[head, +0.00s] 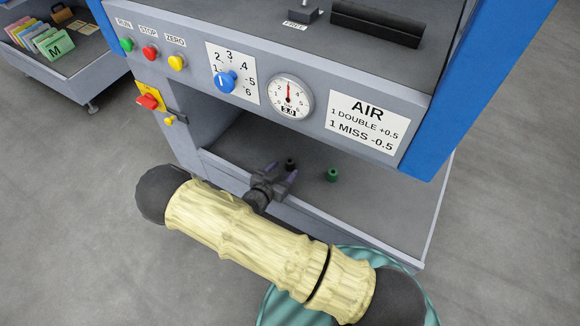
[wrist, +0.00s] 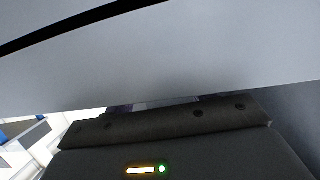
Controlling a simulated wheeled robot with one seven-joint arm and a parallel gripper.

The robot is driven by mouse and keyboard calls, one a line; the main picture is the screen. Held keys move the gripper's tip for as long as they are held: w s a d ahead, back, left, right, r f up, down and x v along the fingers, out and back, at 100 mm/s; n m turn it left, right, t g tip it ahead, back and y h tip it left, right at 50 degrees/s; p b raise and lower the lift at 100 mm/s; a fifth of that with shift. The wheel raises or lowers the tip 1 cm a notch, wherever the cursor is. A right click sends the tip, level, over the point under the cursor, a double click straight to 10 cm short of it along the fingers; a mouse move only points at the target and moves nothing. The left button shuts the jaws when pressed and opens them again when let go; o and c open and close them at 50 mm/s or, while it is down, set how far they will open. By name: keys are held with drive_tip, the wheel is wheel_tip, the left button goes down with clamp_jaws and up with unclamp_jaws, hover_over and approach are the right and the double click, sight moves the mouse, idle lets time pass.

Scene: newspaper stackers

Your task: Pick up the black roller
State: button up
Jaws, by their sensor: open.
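The black roller (head: 290,164) is a small dark cylinder on the lower shelf (head: 390,205) of the grey machine. It stands just beyond my gripper (head: 281,172) in the head view, close to the fingertips. My gripper is open, with its two purplish fingers apart and pointing into the shelf opening. I see nothing between the fingers, and I cannot tell whether they touch the roller. In the wrist view a plain grey panel (wrist: 190,55) fills most of the picture, and the roller does not show.
A green roller (head: 332,175) stands on the same shelf, right of the black one. The shelf has a raised front lip. Above it hangs the control panel with a blue dial (head: 226,81), a gauge (head: 290,97) and an AIR sign (head: 365,123). A yellow-red switch (head: 149,101) juts out at left.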

drive_tip(key=shift+b+x, duration=0.5)
drive_tip(key=shift+x, duration=0.75)
drive_tip(key=shift+w+f, duration=0.1)
drive_tip(key=shift+w, duration=0.1)
drive_tip(key=c, duration=1.1)
drive_tip(key=shift+o, duration=0.2)
wheel_tip(320, 180, up, 10)
drive_tip(key=p, duration=0.5)
drive_tip(key=shift+d+p, duration=0.15)
drive_tip(key=shift+p, duration=0.2)
